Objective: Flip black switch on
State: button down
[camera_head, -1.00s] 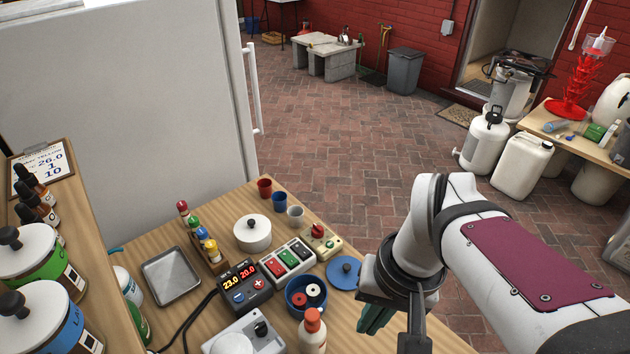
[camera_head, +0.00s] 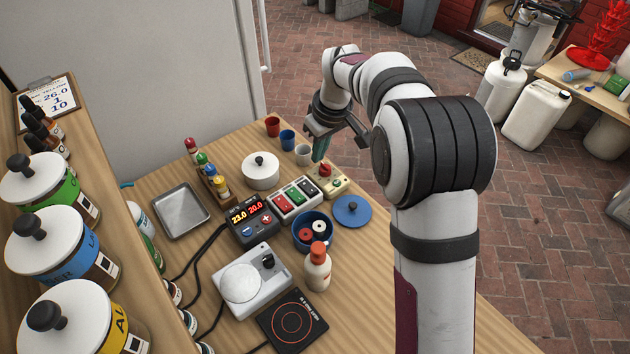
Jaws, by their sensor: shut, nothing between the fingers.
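A small white switch panel (camera_head: 295,199) lies on the wooden table, with coloured rocker switches in red, green and a darker shade. The switches are small, and I cannot tell which position each is in.
A blue pot (camera_head: 313,231) and blue lid (camera_head: 352,211) lie in front of the box. A white lidded pot (camera_head: 261,170), small cups (camera_head: 287,140) and a digital controller (camera_head: 251,221) surround the panel. A white bottle with an orange cap (camera_head: 317,267) stands nearer.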

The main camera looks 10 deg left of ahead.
aim_at(314, 192)
jog(key=x, duration=0.7)
jog(key=s+x, duration=0.1)
jog(key=x, duration=0.3)
jog(key=shift+d+f, duration=0.25)
jog(key=shift+d, duration=0.15)
jog(key=shift+f, duration=0.4)
jog(key=shift+s+d+f, duration=0.1)
jog(key=shift+d+f, duration=0.05)
jog(key=shift+f, duration=0.25)
jog(key=shift+r, duration=0.1)
jog(key=shift+r, duration=0.75)
jog(key=shift+r, duration=0.1)
